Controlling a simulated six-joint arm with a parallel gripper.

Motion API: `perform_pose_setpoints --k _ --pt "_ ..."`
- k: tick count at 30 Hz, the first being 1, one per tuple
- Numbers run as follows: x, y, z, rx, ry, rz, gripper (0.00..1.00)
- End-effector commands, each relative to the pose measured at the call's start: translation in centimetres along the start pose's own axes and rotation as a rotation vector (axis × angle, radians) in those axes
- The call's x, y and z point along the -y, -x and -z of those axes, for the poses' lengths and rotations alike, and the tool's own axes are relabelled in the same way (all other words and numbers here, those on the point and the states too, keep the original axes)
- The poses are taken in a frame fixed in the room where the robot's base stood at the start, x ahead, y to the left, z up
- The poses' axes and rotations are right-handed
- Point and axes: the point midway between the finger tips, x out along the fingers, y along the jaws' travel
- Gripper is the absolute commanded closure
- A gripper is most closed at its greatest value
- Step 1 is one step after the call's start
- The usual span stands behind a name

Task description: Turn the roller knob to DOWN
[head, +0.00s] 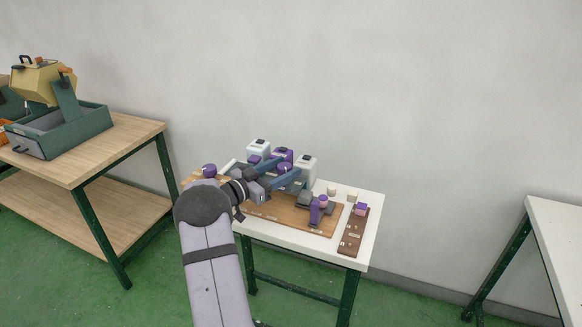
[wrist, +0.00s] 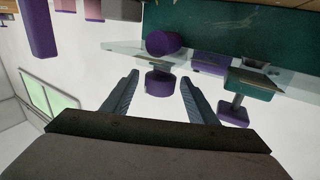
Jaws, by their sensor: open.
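A purple round knob (wrist: 159,83) on a short stem lies ahead of my gripper in the wrist view, between the lines of the two fingers. It also shows in the head view as a purple knob (head: 283,168) between the fingers. I cannot read a label to confirm it is the roller knob, nor which way it is set. My gripper (wrist: 160,79) is open, with one blue-grey finger on each side of the knob. I cannot tell whether either finger touches it. In the head view, my gripper (head: 289,168) reaches rightward over the apparatus on the white table (head: 285,237).
A purple cylinder (wrist: 163,43) is close by the knob, and a purple-ended handle (wrist: 234,109) is to its right. A wooden bench (head: 120,140) stands left.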

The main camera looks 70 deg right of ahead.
Motion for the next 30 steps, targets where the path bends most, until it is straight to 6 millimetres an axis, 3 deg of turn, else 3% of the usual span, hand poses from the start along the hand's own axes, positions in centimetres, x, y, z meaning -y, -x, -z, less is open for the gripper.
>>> perform_pose_setpoints --k 3,9,23,26,30 --pt "0.1 1.7 -0.1 -0.001 -0.001 0.003 0.47" --pt "0.0 3.1 0.0 -0.002 -0.001 0.001 0.47" --pt "-0.1 3.1 0.6 -0.002 -0.001 -0.003 0.47" --pt "-0.4 2.8 2.1 -0.005 -0.009 -0.011 0.47" --pt "-1.1 1.9 7.6 -0.022 -0.053 -0.031 0.47"
